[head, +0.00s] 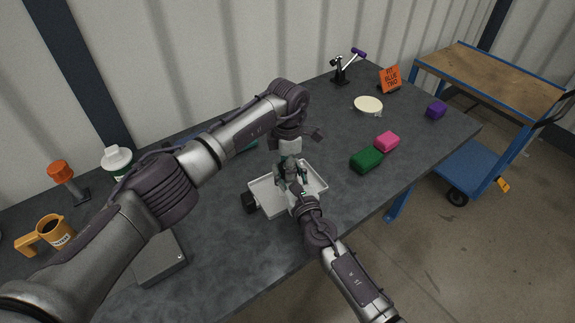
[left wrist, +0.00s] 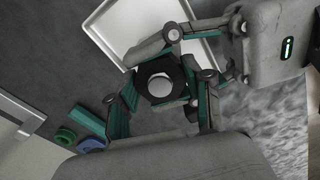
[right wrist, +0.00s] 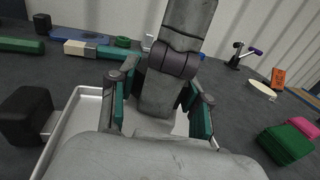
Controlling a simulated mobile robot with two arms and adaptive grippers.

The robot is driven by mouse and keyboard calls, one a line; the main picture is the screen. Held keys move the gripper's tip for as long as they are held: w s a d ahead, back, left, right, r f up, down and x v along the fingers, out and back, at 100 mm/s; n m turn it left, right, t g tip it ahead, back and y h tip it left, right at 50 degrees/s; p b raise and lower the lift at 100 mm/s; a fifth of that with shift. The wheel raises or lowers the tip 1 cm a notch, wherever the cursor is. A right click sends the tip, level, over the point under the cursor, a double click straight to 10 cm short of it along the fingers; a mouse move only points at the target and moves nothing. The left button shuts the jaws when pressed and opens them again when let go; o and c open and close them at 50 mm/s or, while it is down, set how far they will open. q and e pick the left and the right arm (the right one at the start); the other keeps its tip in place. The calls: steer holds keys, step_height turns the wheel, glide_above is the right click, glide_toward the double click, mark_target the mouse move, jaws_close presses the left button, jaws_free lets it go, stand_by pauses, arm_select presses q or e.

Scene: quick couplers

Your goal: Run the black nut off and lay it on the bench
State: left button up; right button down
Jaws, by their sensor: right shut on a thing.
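The black nut (left wrist: 142,78) shows in the left wrist view as a dark hexagonal ring around a pale round end (left wrist: 160,86) of the coupler. My left gripper (head: 290,162) points down over the white tray, its teal pads (left wrist: 163,98) on either side of the nut. I cannot tell whether they press on it. My right gripper (head: 295,186) comes in from the front, below the left one. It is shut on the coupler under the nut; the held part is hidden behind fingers. In the right wrist view my left gripper blocks the space between the right fingers (right wrist: 160,112).
The white tray (head: 262,190) lies below both grippers, with a black block (head: 249,202) at its left. Green (head: 366,160) and pink (head: 387,141) blocks lie to the right. A grey box (head: 160,262) and orange mug (head: 55,232) stand left. Bare bench lies between tray and green block.

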arm_select(q)
steer(key=c, duration=0.3)
steer(key=n, duration=0.3)
steer(key=shift+n, duration=0.3)
steer(key=o, duration=1.3)
steer(key=shift+r, duration=2.3)
arm_select(e)
steer(key=shift+c, duration=2.1)
jaws_free()
